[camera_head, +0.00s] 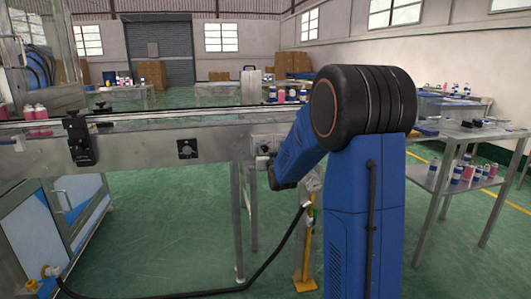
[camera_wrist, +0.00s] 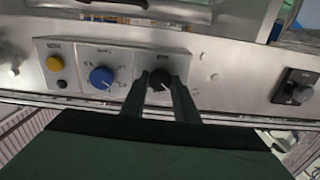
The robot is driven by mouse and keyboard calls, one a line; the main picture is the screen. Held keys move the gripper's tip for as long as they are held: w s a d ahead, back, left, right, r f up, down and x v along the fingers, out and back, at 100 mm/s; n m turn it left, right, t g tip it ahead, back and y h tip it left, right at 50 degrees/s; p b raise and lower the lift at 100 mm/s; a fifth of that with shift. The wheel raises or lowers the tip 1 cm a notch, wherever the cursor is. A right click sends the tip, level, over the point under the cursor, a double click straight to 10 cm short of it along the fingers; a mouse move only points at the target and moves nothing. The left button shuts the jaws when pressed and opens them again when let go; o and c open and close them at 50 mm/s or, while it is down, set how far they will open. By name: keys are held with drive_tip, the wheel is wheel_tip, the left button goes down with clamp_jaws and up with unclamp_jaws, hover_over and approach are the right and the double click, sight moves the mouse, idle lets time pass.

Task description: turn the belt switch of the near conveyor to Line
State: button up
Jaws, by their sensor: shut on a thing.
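In the wrist view, a pale control box on a steel side panel carries a row of controls. A black knob (camera_wrist: 160,79) is at its right end, between the fingertips of my gripper (camera_wrist: 160,90), which is shut on it. A blue knob (camera_wrist: 102,77) is in the middle, outside the fingers. The labels are too blurred to read, so I cannot tell which position the black knob points to. In the head view, the near conveyor (camera_head: 215,148) runs across the left half; the control box (camera_head: 264,146) is partly behind my arm, and my gripper is hidden there.
A yellow button (camera_wrist: 54,64) and a small black button (camera_wrist: 61,84) are at the box's left end. A separate black switch (camera_wrist: 296,87) is to the right on the same panel. Open green floor lies in front.

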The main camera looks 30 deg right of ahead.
drive_tip(key=m, duration=0.4)
drive_tip(key=shift+m, duration=2.9)
drive_tip(key=o, duration=1.1)
drive_tip(key=shift+c, duration=0.2)
drive_tip(key=shift+s, duration=0.1)
drive_tip(key=v, duration=1.7)
